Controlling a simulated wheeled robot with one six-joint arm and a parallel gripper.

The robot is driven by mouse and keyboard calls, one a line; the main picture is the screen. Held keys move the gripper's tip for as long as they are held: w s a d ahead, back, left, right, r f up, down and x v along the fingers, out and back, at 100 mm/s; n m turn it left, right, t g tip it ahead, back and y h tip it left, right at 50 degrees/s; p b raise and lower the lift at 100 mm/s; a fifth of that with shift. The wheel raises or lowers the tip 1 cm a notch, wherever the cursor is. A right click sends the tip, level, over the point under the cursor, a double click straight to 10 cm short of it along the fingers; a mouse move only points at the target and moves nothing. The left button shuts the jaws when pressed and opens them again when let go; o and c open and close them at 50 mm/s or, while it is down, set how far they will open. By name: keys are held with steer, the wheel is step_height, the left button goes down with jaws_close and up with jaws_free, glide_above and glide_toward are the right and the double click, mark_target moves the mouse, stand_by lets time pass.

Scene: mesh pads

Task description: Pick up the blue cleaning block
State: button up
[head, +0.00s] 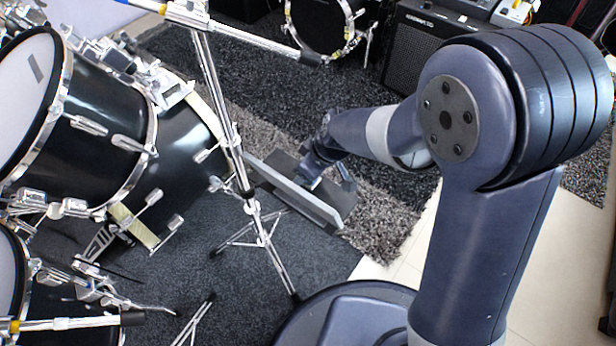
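My gripper (329,178) is small and far off in the head view, at the end of my arm, pointing down over a long dark grey stand-like piece (325,212) on the floor. Its two fingers look spread apart, with a dark gap between them. A small pale-blue patch (309,183) shows by the left finger. It may be the blue cleaning block, but it is too small to be sure. I cannot tell whether the finger touches it. Nothing else in view is clearly the block.
Drums (110,90) on metal hardware fill the left. A chrome stand (222,100) rises just left of my gripper, its legs spread on the dark mat (215,270). A black amplifier (420,45) stands behind. Shaggy grey carpet (385,205) lies to the right of the gripper.

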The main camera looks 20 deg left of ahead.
steer(key=shift+c, duration=0.2)
steer(key=c, duration=1)
step_height(320, 180, up, 10)
steer(key=p, duration=0.4)
steer(key=o, duration=0.4)
steer(key=c, duration=0.3)
steer(key=shift+w+p, duration=0.1)
steer(key=shift+p, duration=0.2)
steer(key=shift+c, duration=0.2)
